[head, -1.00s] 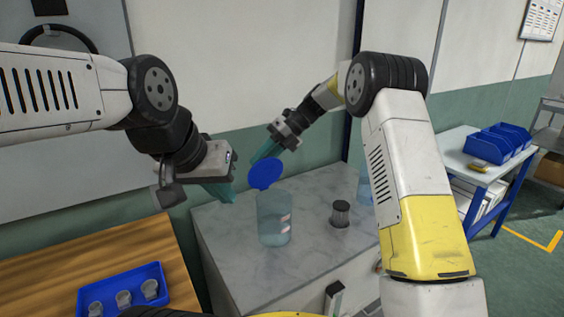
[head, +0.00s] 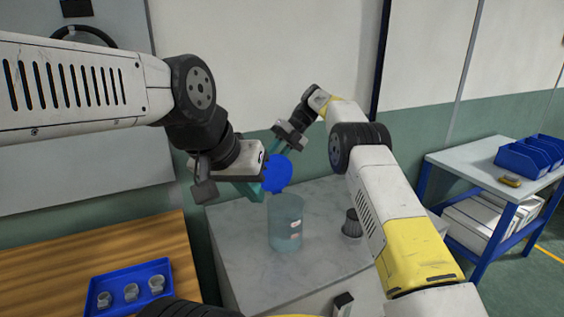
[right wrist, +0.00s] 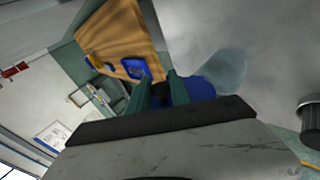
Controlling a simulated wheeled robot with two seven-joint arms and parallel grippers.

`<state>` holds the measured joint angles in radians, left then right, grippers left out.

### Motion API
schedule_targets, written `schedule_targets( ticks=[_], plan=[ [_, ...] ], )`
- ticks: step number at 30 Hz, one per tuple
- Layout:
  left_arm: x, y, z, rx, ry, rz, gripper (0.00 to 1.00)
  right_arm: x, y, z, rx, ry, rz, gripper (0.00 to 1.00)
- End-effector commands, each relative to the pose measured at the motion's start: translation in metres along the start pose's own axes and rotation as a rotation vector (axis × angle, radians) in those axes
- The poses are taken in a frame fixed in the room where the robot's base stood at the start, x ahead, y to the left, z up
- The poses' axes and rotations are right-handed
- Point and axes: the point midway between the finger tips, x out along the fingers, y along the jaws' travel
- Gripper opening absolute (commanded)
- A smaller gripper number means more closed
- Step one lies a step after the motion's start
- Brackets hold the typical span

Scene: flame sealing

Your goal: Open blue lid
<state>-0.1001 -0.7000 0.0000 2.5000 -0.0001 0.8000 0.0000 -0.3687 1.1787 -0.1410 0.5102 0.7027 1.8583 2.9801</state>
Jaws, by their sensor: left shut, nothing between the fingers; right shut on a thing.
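The blue lid (head: 278,175) stands tilted up over the rim of the clear bluish container (head: 285,228), which is upright on the grey marble-topped cabinet. I cannot tell whether the lid still touches the rim. My right gripper (head: 277,152) comes from behind and is shut on the lid's upper edge. In the right wrist view the lid (right wrist: 197,88) shows beside the teal fingers, with the container (right wrist: 228,68) beyond. My left gripper (head: 256,191) is shut and empty, its tips close to the lid's left side; contact is unclear.
A dark ribbed cup (head: 352,224) stands right of the container on the cabinet top (head: 245,250). A blue tray (head: 96,287) with small cups lies on the wooden table at left. Blue bins (head: 523,157) sit on a side table at right. My right arm crosses over the cabinet's right side.

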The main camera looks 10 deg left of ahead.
Motion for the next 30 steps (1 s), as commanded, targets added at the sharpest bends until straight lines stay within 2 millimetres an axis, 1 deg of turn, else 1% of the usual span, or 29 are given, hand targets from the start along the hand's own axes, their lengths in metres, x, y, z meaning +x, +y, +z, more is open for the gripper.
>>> schedule_targets(
  ticks=[17, 18, 20, 21, 30],
  plan=[
    [0.0000, 0.0000, 0.0000, 0.000, 0.000, 0.000, 0.00, 0.0017, -0.0011, 0.0013, 0.012, 0.012, 0.000, 0.00],
    [0.0000, 0.0000, 0.0000, 0.000, 0.000, 0.000, 0.00, 0.0017, -0.0011, 0.0013, 0.012, 0.012, 0.000, 0.28],
    [0.0000, 0.0000, 0.0000, 0.000, 0.000, 0.000, 0.00, 0.0017, -0.0010, 0.0013, 0.012, 0.012, 0.000, 0.40],
    [0.0000, 0.0000, 0.0000, 0.000, 0.000, 0.000, 0.00, 0.0016, -0.0009, 0.0012, 0.012, 0.012, 0.000, 0.44],
    [0.0000, 0.0000, 0.0000, 0.000, 0.000, 0.000, 0.00, 0.0008, -0.0003, 0.0009, 0.009, 0.009, 0.000, 0.44]
  ],
)
